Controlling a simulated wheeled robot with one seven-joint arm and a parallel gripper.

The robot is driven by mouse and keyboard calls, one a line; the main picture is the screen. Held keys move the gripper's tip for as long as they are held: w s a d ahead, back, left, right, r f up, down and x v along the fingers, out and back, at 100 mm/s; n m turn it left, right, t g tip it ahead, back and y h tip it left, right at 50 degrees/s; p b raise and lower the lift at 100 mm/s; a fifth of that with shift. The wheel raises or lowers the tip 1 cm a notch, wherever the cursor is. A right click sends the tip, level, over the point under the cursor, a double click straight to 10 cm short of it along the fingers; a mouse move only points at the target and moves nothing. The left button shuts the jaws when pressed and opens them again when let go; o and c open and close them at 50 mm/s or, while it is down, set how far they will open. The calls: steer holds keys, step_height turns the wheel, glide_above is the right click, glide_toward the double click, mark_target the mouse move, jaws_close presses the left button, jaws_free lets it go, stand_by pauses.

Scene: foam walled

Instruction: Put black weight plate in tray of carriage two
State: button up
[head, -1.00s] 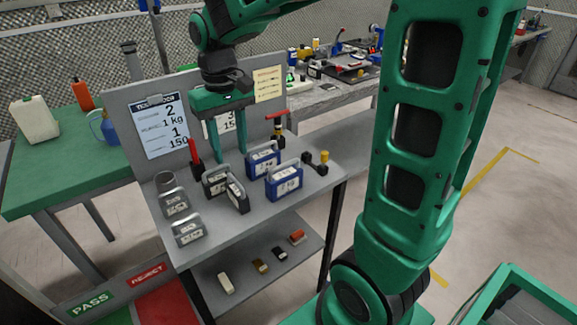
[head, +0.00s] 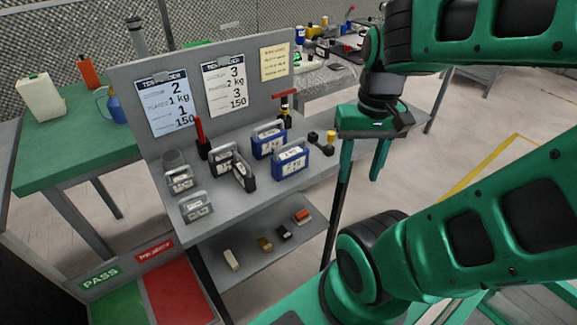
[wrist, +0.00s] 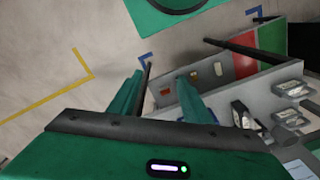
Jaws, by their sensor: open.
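Two black weight plates with handles and white labels stand close together on the grey bench: one upright at the back (head: 221,162), one turned at an angle in front of it (head: 244,178). A black plate also shows in the wrist view (wrist: 241,114). My gripper (head: 360,176) is open and empty, in the air to the right of the bench, well away from the plates.
Two blue plates (head: 290,161) stand right of the black ones; two grey plates (head: 196,208) stand left. A red-handled clamp (head: 199,140) rises behind. Order sheets (head: 168,105) hang on the back panel. The lower shelf (head: 262,268) holds small blocks. PASS and REJECT bins (head: 180,290) sit lower left.

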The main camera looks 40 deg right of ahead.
steer(key=w+a+r+n, duration=0.1)
steer(key=w+a+n, duration=0.15)
steer(key=w, duration=0.45)
steer(key=w+a+r+n, duration=0.1)
steer(key=w+a+r, duration=0.15)
steer(key=w, duration=0.45)
steer(key=n+y, duration=0.2)
steer(key=n, duration=0.1)
glide_toward(242, 167)
steer(key=f, duration=0.3)
steer(key=a+f, duration=0.1)
steer(key=f, duration=0.3)
steer(key=shift+a+f, duration=0.1)
steer(key=shift+a, duration=0.1)
jaws_close()
